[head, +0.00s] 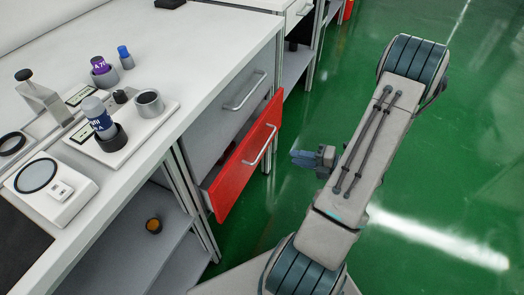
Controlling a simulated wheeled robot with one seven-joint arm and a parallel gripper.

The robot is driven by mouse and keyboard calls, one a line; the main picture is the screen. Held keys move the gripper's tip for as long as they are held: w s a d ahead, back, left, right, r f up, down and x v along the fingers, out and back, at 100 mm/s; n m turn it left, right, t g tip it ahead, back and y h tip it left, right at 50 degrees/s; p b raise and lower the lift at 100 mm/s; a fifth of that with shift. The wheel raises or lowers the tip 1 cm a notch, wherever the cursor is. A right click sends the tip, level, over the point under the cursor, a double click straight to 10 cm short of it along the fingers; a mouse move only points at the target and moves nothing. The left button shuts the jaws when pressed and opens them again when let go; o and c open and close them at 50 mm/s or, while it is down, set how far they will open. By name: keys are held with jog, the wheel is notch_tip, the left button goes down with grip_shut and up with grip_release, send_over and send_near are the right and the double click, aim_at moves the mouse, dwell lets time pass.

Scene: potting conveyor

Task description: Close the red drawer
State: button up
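The red drawer (240,172) is under the white bench, at the middle of the head view. It stands pulled out some way, with a dark gap behind its front. Its metal handle (262,146) faces right, toward my arm. My gripper (308,158) is to the right of the red front, apart from it, with a gap of green floor between. The gripper points left toward the drawer. Its fingers are small and seen from above, so I cannot tell whether they are open or shut. Most of the drawer's inside is hidden.
A grey drawer (228,112) above the red one is shut, with its own handle. The white bench top (215,45) carries jars, holders and a scale (48,188) at left. An open shelf (125,235) is below. Green floor (450,180) is clear at right.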

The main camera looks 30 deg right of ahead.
aim_at(262, 149)
jog(key=shift+m, duration=0.4)
jog(key=b+x, duration=0.1)
jog(key=x, duration=0.3)
jog(key=b+x, duration=0.1)
jog(key=x, duration=0.4)
jog(key=b+x, duration=0.1)
jog(key=x, duration=0.3)
jog(key=shift+w+d+f+b, duration=0.25)
jog(key=shift+w+f+b, duration=0.05)
jog(key=shift+w, duration=0.1)
grip_shut()
jog(key=shift+w, duration=0.1)
